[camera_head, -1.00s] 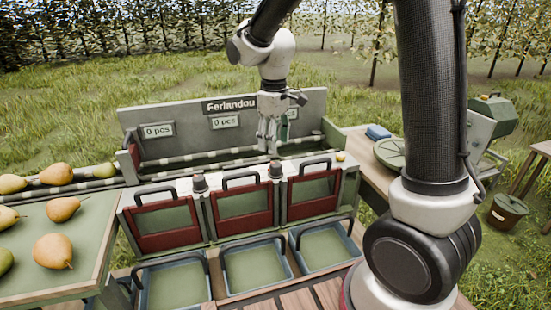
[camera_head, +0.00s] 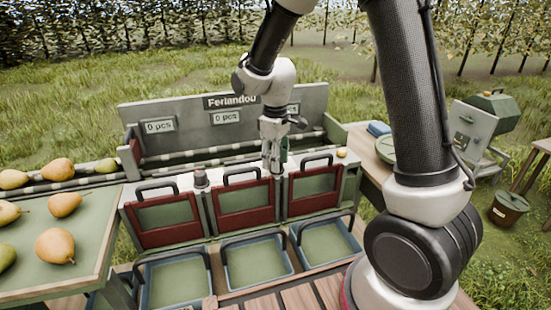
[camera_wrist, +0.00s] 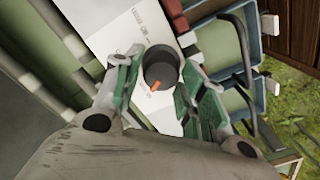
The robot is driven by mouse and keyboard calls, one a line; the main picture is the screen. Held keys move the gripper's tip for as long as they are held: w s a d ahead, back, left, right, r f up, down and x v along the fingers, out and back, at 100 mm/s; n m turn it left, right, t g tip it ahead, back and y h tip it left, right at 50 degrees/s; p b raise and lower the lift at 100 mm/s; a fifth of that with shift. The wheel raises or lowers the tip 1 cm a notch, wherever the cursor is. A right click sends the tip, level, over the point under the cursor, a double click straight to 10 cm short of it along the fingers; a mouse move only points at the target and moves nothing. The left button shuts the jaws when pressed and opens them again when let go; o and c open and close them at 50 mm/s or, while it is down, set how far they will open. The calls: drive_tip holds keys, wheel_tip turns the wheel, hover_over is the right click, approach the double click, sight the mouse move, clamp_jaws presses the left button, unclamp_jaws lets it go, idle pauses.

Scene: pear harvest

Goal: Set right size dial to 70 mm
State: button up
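The right size dial (camera_wrist: 160,70) is a dark round knob with an orange pointer mark, seen in the wrist view on a white plate (camera_wrist: 118,42) with small printed marks I cannot read. My gripper (camera_wrist: 157,82) is open, with one green-and-grey finger on each side of the dial. A gap seems to show on the left; whether the right finger touches it I cannot tell. In the head view my gripper (camera_head: 277,168) points down at the right dial's place and hides it. The left size dial (camera_head: 200,178) stands between the left and middle red flaps.
Three red-framed flaps with black handles (camera_head: 243,203) stand in front of the dials, above blue-rimmed bins (camera_head: 255,262). A sign board (camera_head: 222,135) with "0 pcs" displays rises behind. Pears (camera_head: 55,246) lie on the left table.

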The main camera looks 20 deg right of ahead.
drive_tip(key=c, duration=0.5)
drive_tip(key=shift+m, duration=0.3)
drive_tip(key=m, duration=0.5)
drive_tip(key=shift+w+d, duration=0.1)
drive_tip(key=m, duration=0.6)
drive_tip(key=shift+d, duration=0.1)
idle(0.3)
drive_tip(key=o, duration=1)
